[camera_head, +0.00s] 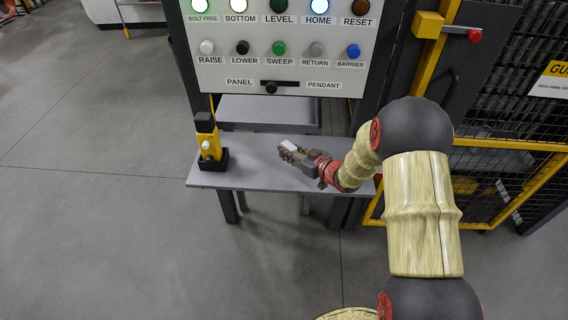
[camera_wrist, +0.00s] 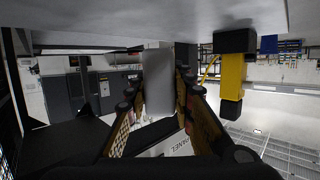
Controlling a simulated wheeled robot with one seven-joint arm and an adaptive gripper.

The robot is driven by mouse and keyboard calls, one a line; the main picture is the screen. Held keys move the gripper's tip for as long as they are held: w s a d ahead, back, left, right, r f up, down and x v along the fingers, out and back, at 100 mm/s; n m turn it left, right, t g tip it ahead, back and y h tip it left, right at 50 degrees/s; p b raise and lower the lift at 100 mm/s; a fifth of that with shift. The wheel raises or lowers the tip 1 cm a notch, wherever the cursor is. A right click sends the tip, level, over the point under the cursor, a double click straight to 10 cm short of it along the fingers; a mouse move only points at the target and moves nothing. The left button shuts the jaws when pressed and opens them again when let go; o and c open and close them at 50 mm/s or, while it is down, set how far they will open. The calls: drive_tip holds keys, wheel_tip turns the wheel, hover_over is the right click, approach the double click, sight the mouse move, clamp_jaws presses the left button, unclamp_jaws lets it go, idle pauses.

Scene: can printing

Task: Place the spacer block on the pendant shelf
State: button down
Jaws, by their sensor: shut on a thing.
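My gripper (camera_head: 287,151) is over the middle of the grey pendant shelf (camera_head: 250,180) in the head view, with its fingers pointing left. It is shut on a small pale spacer block (camera_head: 291,146). In the wrist view the picture is upside down, and the block (camera_wrist: 158,84) sits between the two fingers, its pale grey face towards the camera. The shelf surface (camera_wrist: 110,15) runs along the top of that view, close to the block. I cannot tell whether the block touches the shelf.
A yellow pendant (camera_head: 208,143) stands in a black holder at the shelf's left end; it shows in the wrist view (camera_wrist: 233,75). The button panel (camera_head: 270,50) rises behind the shelf. A yellow-framed fence (camera_head: 510,185) is at right. The shelf between holder and gripper is clear.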

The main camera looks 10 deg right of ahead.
drive_tip(key=shift+w+a+f, duration=0.4)
drive_tip(key=shift+a+f, duration=0.15)
drive_tip(key=shift+f, duration=0.25)
drive_tip(key=shift+w+a+f+b, duration=0.15)
drive_tip(key=shift+f+b, duration=0.4)
drive_tip(key=shift+f, duration=0.35)
drive_tip(key=shift+a+f+b, duration=0.1)
drive_tip(key=shift+f+b, duration=0.45)
drive_tip(key=shift+f, duration=0.3)
drive_tip(key=shift+f, duration=0.2)
drive_tip(key=c, duration=1.5)
unclamp_jaws()
drive_tip(key=shift+c, duration=0.2)
